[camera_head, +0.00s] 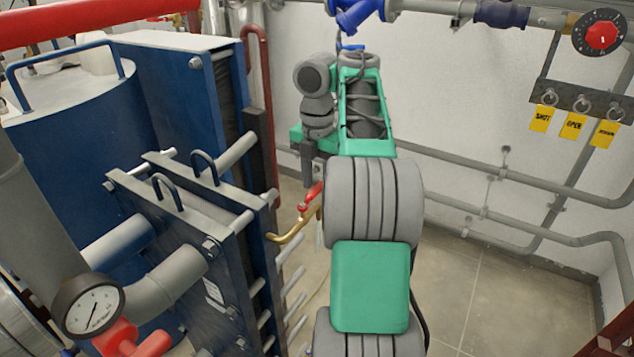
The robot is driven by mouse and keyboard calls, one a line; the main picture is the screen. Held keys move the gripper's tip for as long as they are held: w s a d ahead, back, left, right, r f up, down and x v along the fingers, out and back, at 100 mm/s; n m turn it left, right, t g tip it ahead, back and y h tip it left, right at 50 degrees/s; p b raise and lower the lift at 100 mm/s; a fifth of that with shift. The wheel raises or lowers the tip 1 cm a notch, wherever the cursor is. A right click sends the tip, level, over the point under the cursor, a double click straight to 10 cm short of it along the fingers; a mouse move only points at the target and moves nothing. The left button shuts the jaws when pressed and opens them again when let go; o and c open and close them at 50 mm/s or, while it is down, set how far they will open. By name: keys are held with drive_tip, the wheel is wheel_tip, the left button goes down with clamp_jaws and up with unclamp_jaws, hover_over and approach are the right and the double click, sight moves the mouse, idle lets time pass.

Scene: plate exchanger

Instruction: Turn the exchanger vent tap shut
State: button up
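The vent tap has a red lever handle (310,196) and a curved brass spout (290,232). It sits beside the right side of the dark blue plate exchanger (215,245), near the middle of the picture. The lever looks slanted, its upper end to the right. My gripper (312,172) hangs from my green and grey arm just above the lever. Its fingers are small and partly hidden by my arm, so I cannot tell whether they touch the lever or are open or shut. My arm also covers the area right of the tap.
A pressure gauge (88,305) and grey pipe stand at lower left. Rods stick out from the exchanger below the tap. Yellow tags (573,126) hang on the right wall below a red knob (601,36). Grey pipes (480,165) run along the wall. The floor at right is clear.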

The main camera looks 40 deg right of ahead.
clamp_jaws()
idle(1.2)
